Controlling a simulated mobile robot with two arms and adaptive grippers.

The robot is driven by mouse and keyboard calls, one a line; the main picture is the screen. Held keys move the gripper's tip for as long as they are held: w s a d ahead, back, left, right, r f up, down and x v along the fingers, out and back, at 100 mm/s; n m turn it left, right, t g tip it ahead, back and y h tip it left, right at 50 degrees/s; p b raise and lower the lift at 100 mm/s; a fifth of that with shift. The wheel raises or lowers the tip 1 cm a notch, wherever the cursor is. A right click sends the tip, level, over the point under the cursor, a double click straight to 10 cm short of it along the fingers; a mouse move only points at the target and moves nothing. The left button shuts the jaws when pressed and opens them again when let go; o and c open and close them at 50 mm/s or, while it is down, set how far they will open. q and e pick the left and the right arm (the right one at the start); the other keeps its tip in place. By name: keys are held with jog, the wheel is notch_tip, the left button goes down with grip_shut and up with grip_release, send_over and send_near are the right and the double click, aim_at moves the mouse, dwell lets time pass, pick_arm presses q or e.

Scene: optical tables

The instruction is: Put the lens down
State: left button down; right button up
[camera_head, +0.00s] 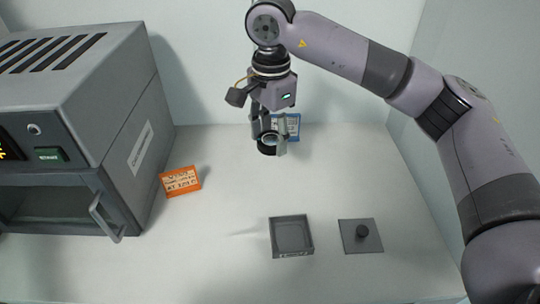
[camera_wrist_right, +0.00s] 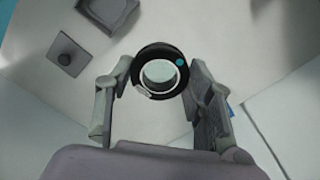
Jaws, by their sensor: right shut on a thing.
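The lens (camera_head: 267,145) is a black ring with clear glass in its middle. My right gripper (camera_head: 269,140) is shut on it and holds it in the air above the back middle of the table. In the right wrist view the lens (camera_wrist_right: 160,72) sits between the two fingertips (camera_wrist_right: 160,75), and a small blue dot shows on its rim. How high it is above the table is hard to tell. My left gripper is not in view.
An open grey square box (camera_head: 307,236) and a flat lid with a black knob (camera_head: 361,236) lie at the front. An orange label card (camera_head: 180,181) stands at left, a blue card (camera_head: 291,127) behind my gripper. A grey oven (camera_head: 130,130) fills the left. The table (camera_head: 225,200) between is clear.

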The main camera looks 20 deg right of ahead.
jog(key=shift+r, duration=0.65)
jog(key=shift+s+d+f+n, duration=0.2)
jog(key=shift+s+f+n, duration=0.15)
jog(key=shift+n, duration=0.15)
jog(key=s+d+f+n, duration=0.3)
jog(key=s+f+n, duration=0.5)
jog(key=n, duration=0.5)
jog(key=shift+s+d, duration=0.3)
jog(key=shift+s, duration=0.4)
jog(key=shift+w, duration=0.1)
